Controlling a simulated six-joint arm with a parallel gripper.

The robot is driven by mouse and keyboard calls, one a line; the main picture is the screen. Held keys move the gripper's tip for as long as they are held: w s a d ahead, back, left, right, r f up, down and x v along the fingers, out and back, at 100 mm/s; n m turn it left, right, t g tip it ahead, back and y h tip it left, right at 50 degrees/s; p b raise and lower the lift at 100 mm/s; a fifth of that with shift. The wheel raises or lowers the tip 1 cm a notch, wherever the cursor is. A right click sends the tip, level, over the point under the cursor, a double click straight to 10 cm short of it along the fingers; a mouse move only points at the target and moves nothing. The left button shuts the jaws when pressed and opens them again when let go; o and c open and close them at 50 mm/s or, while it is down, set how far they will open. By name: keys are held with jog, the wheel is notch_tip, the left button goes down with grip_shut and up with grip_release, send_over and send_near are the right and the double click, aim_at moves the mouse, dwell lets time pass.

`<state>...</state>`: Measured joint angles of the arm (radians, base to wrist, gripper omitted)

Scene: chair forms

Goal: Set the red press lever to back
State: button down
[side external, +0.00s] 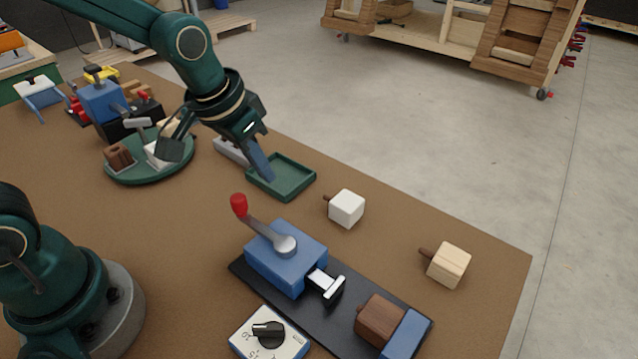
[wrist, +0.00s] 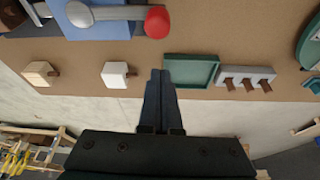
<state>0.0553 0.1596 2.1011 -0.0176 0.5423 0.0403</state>
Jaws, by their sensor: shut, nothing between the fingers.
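The press lever is a grey arm with a red knob (side external: 239,205), set on a blue block (side external: 286,258) on a black base plate (side external: 245,272). In the side view the lever leans up and to the left from its pivot. The red knob also shows at the top of the wrist view (wrist: 157,21). My gripper (side external: 268,178) is shut and empty, above the table by the green tray, apart from the lever. Its two fingers lie together in the wrist view (wrist: 160,74).
A green tray (side external: 306,184), a white cube (side external: 346,208) and a pale wood cube (side external: 448,265) lie along the far edge. A brown block (side external: 380,320) sits at the press plate's end. A dial box (side external: 268,338) stands in front. A round green turntable (side external: 150,174) is at left.

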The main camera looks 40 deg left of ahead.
jog(key=v, duration=0.9)
jog(key=shift+d+r, duration=0.15)
jog(key=shift+r, duration=0.1)
jog(key=shift+s, duration=0.15)
